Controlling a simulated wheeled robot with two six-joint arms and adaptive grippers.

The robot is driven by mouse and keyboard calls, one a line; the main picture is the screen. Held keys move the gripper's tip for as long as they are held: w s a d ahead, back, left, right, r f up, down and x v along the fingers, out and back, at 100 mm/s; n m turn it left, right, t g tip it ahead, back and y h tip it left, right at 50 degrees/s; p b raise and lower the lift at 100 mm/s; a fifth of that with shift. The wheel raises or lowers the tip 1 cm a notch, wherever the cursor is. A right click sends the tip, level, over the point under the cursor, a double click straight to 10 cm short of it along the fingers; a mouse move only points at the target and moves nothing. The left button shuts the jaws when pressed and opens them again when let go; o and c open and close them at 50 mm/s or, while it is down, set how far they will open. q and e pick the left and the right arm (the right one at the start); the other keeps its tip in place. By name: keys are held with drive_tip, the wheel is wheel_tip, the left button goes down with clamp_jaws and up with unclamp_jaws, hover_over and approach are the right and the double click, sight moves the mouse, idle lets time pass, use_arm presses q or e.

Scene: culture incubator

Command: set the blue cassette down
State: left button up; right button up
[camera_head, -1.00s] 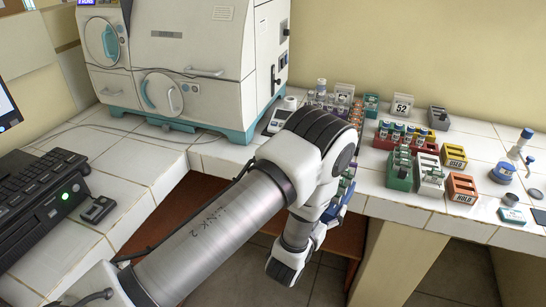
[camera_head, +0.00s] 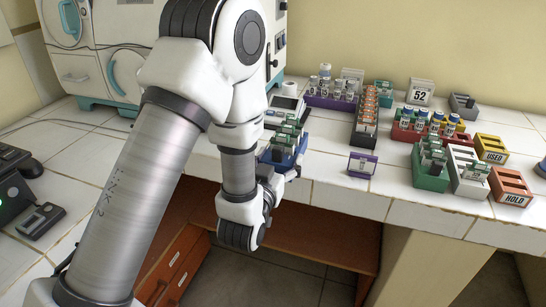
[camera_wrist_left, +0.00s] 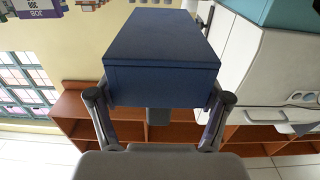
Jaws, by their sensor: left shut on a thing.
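The blue cassette (camera_head: 281,158) carries several green-and-white topped pieces and shows at the counter's front edge in the head view. My left gripper (camera_head: 268,182) is shut on it from the front side. In the left wrist view the cassette's plain dark blue side (camera_wrist_left: 160,80) fills the space between the two fingers, and the gripper (camera_wrist_left: 158,104) has one finger on each side. The cassette looks about level. I cannot tell whether its base touches the white tiled counter (camera_head: 340,197). My right gripper is not in view.
A small purple-edged block (camera_head: 362,166) stands right of the cassette. A scale-like device (camera_head: 286,108) is behind it. An orange-topped rack (camera_head: 366,118), a green rack (camera_head: 430,180) and a HOLD rack (camera_head: 510,187) stand farther right. Bare tiles lie around the purple-edged block.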

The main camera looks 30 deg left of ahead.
use_arm(q)
drive_tip(key=w+a, duration=0.3)
drive_tip(key=w+a+p, duration=0.1)
drive_tip(key=w+a, duration=0.2)
drive_tip(key=w+a+f, duration=0.1)
drive_tip(key=w+a, duration=0.2)
drive_tip(key=shift+p, duration=0.4)
drive_tip(key=shift+w+f, duration=0.1)
drive_tip(key=shift+f, duration=1.8)
drive_tip(key=shift+r, duration=0.1)
drive_tip(key=shift+f, duration=0.2)
drive_tip(key=o, duration=1.3)
